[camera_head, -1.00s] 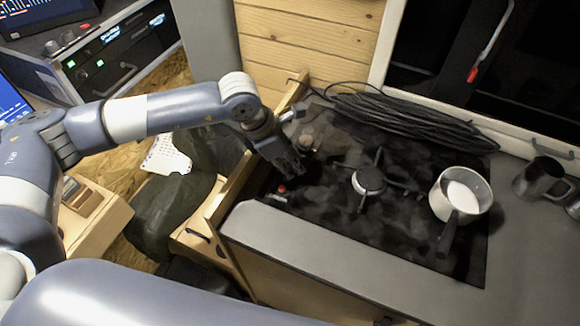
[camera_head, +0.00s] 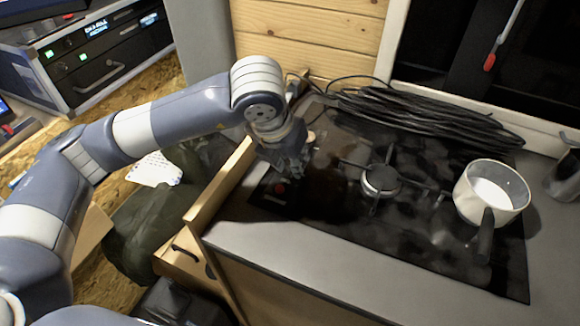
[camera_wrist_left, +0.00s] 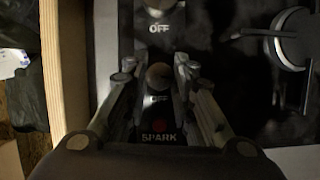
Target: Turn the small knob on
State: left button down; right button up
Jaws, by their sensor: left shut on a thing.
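The black stove control strip carries two round knobs in the left wrist view. The nearer small knob (camera_wrist_left: 158,75) sits between the fingers of my left gripper (camera_wrist_left: 156,84), above an OFF mark. The farther knob (camera_wrist_left: 160,8), also above an OFF mark, is cut by the top edge. In the head view my left gripper (camera_head: 294,170) points down at the left edge of the stove (camera_head: 340,215) and hides the nearer knob. Its fingers are shut on this knob. My right gripper is out of view.
A red spark button (camera_wrist_left: 160,137) lies just below the gripped knob. A burner (camera_head: 380,181) and a white pot (camera_head: 490,192) stand to the right. A coil of black cable (camera_head: 430,118) lies behind. A wooden edge (camera_head: 217,185) runs along the left of the stove.

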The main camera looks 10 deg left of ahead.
pick_arm(q)
jog(key=shift+n+b, duration=0.3)
jog(key=shift+n, duration=0.1)
jog(key=shift+r, duration=0.1)
jog(key=c, duration=1.4)
grip_release()
jog(key=shift+o, duration=0.2)
jog(key=d+v, duration=0.1)
jog(key=v, duration=1)
jog(key=shift+s+a+r, duration=0.2)
jog(key=shift+a+r, duration=0.15)
jog(key=shift+r, duration=0.1)
